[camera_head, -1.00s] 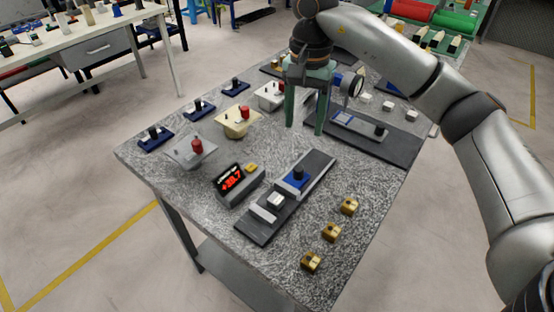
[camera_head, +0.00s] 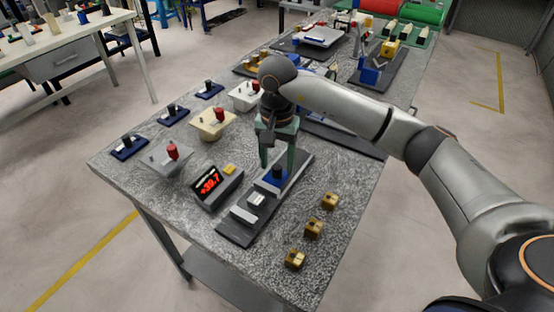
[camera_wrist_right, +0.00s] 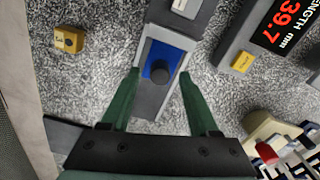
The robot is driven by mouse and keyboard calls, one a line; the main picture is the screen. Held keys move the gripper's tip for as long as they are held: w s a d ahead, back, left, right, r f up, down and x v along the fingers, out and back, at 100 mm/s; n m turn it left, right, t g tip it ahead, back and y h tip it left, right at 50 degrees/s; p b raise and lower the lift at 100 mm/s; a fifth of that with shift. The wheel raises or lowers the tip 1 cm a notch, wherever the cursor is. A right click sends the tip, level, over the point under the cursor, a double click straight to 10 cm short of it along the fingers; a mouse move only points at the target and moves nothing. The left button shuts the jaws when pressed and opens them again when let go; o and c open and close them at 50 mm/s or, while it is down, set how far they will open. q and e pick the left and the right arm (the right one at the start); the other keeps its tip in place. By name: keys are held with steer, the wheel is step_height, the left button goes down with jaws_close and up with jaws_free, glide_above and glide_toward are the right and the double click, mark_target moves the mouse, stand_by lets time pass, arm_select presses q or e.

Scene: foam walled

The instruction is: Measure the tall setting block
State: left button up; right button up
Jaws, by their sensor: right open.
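A length gauge with a dark base rail (camera_head: 236,234) lies at the front of the speckled table. A small pale block (camera_head: 257,198) sits on it between a grey end jaw (camera_head: 243,215) and a blue slide (camera_head: 272,180); I cannot tell if this is the tall setting block. The slide's dark knob (camera_wrist_right: 162,75) stands up between my fingertips in the right wrist view. My right gripper (camera_head: 277,165) is open above the slide, its green fingers either side of the knob. The red readout (camera_head: 209,184) shows 39.7. My left gripper is not in view.
Several brass blocks (camera_head: 314,228) stand right of the gauge. Grey, cream and white fixtures with red knobs (camera_head: 212,124) stand on the left. Blue bases with black knobs (camera_head: 172,113) line the left edge. More gauges (camera_head: 310,38) stand at the back.

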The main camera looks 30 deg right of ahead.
mark_target(267, 185)
steer(key=shift+c, duration=0.2)
jaws_close()
stand_by(0.3)
steer(key=shift+a, duration=0.1)
steer(key=s+a, duration=0.2)
steer(key=a, duration=0.1)
steer(key=shift+s+a, duration=0.1)
steer(key=shift+a, duration=0.2)
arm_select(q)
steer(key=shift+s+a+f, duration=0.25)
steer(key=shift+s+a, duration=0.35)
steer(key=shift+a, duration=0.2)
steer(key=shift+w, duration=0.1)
arm_select(e)
steer(key=shift+o, duration=0.2)
jaws_free()
steer(key=shift+d, duration=0.1)
